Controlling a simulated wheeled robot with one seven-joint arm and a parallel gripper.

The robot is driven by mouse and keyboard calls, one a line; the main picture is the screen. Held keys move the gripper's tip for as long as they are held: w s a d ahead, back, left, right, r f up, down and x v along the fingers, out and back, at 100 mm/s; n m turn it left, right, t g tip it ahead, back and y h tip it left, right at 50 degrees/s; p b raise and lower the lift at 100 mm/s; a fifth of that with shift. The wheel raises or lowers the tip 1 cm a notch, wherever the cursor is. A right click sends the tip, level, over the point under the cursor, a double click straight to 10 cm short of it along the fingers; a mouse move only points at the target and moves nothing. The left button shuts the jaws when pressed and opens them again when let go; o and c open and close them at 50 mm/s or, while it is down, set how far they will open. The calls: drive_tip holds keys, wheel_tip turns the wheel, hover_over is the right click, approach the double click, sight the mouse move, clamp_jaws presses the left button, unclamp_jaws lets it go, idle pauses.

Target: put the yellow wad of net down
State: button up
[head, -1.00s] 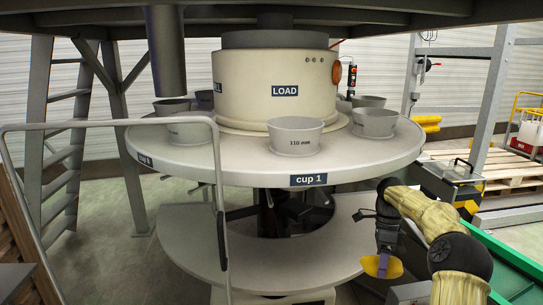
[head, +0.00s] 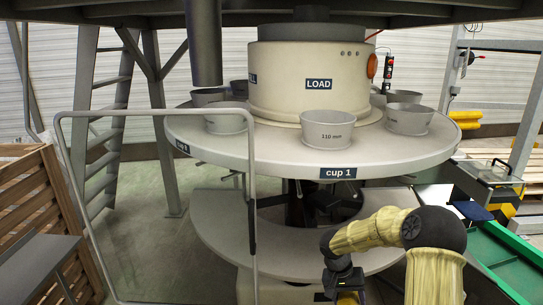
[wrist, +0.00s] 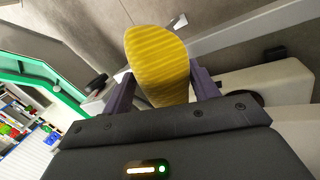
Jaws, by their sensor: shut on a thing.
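The yellow wad of net (wrist: 157,62) is a rounded, ridged yellow lump. My gripper (wrist: 162,88) is shut on it, with a purple finger on each side in the wrist view. In the head view my gripper (head: 346,294) hangs low at the bottom edge, in front of the round table's lower ring.
A round table (head: 270,150) carries several grey cups, with one cup (head: 327,130) above the "cup 1" label. A metal rail (head: 155,112) and a wooden slatted crate (head: 40,200) stand at left. A green-edged bin or conveyor (head: 500,262) lies at right.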

drive_tip(key=shift+s+f+n, duration=0.3)
drive_tip(key=shift+f, duration=0.1)
drive_tip(key=s+f+n+t, duration=0.1)
drive_tip(key=s+f+n, duration=0.1)
drive_tip(key=s+f, duration=0.1)
drive_tip(key=shift+s+f+n, duration=0.3)
drive_tip(key=shift+s+n, duration=0.1)
drive_tip(key=shift+w, duration=0.1)
